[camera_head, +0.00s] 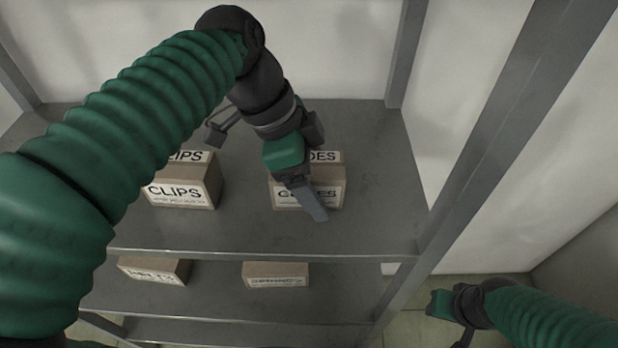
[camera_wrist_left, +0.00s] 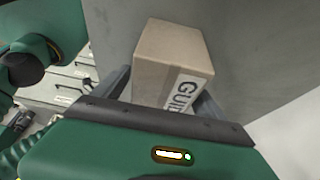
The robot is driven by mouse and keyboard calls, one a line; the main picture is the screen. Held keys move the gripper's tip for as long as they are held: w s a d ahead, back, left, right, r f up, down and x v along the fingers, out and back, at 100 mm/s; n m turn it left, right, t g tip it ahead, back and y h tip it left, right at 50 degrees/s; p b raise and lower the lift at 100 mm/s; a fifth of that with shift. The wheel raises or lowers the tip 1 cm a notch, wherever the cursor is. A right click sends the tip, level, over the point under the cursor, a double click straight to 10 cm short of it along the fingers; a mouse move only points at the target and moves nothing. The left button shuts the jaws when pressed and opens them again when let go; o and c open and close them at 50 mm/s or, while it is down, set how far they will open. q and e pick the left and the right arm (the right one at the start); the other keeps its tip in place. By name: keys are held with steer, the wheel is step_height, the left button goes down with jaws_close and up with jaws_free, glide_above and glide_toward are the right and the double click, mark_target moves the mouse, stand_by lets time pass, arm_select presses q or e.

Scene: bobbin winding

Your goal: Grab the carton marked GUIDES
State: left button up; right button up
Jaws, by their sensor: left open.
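The carton marked GUIDES (camera_head: 330,186) stands on the upper shelf in the head view, partly hidden behind my left gripper (camera_head: 305,200). In the left wrist view the carton (camera_wrist_left: 170,62) is a brown box with a white label reading "GUID", the rest cut off. It lies between the two open fingers of my left gripper (camera_wrist_left: 160,95), one on each side of it. I cannot tell whether the fingers touch it. My right gripper (camera_head: 450,315) is at the lower right, away from the shelves; its jaws are not clear.
A CLIPS carton (camera_head: 185,190) stands on the same shelf (camera_head: 385,185) to the left. Two more cartons, (camera_head: 155,270) and one marked SPRINGS (camera_head: 275,275), sit on the shelf below. A grey metal post (camera_head: 490,140) rises at the right. The upper shelf is clear right of the GUIDES carton.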

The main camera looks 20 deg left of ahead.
arm_select(q)
steer(key=shift+a+f, duration=0.2)
steer(key=shift+f, duration=0.1)
steer(key=shift+d, duration=0.2)
steer(key=c, duration=0.8)
steer(key=shift+a, duration=0.1)
steer(key=c, duration=0.8)
steer(key=shift+r, duration=0.1)
